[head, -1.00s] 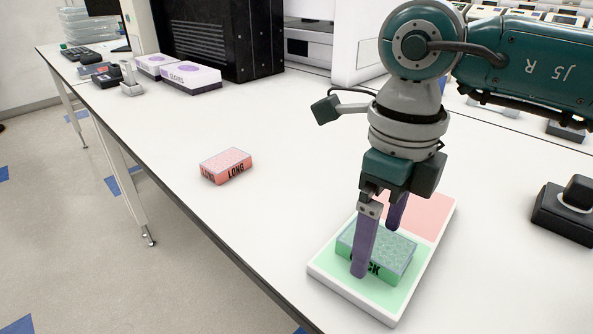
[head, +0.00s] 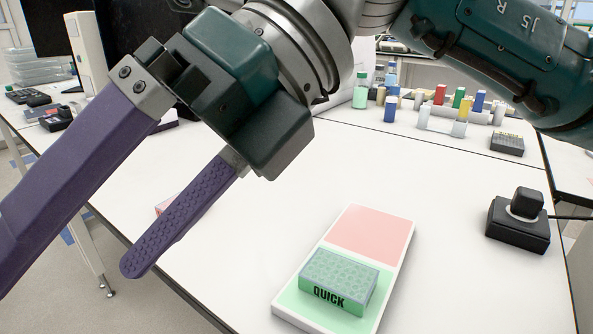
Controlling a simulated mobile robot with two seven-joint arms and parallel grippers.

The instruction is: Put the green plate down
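The green plate (head: 338,283), marked QUICK, lies flat on the green half of a white-rimmed tray (head: 397,283) on the bench. The tray's other half is pink and empty. My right gripper (head: 75,262) is large and close to the camera at the left, up and away from the plate. Its two purple fingers are spread wide with nothing between them. The red plate (head: 166,205) is mostly hidden behind one of those fingers. My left gripper is out of view.
A black device with a knob (head: 519,222) stands on the bench at the right. Several coloured bottles and tubes (head: 440,100) stand at the back, with a small dark box (head: 507,144) near them. The bench between the tray and the back is clear.

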